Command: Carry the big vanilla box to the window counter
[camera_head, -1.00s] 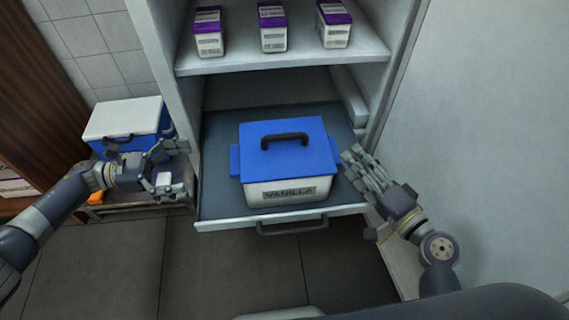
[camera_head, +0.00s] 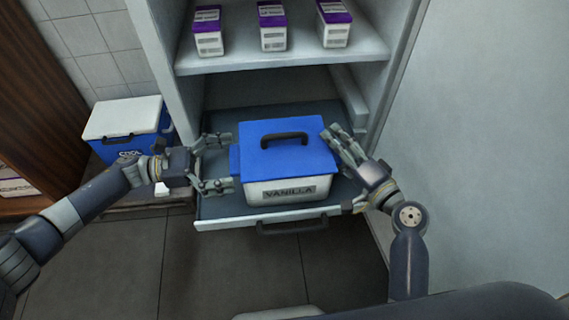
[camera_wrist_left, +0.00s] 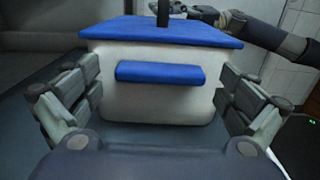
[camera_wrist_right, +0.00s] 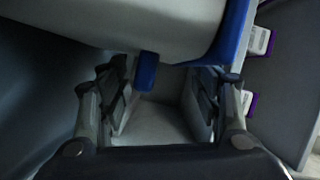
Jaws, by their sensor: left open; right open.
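The vanilla box (camera_head: 288,188) is white with a blue lid and a dark top handle, and it stands upright on the pulled-out drawer (camera_head: 222,212). My left gripper (camera_head: 230,162) is open at the box's left side. In the left wrist view, its fingers stand either side of the blue side grip (camera_wrist_left: 160,73), apart from it. My right gripper (camera_head: 334,140) is open at the box's right side. In the right wrist view, the blue side grip (camera_wrist_right: 147,70) shows between its fingers, near the tips; I cannot tell whether they touch. The window counter is not recognisable in these views.
Several white cartons with purple tops, one of them here (camera_head: 272,30), stand on the shelf (camera_head: 290,62) above the drawer. A blue cooler with a white lid (camera_head: 122,118) stands at the left. The cabinet walls flank the drawer closely. The floor in front is clear.

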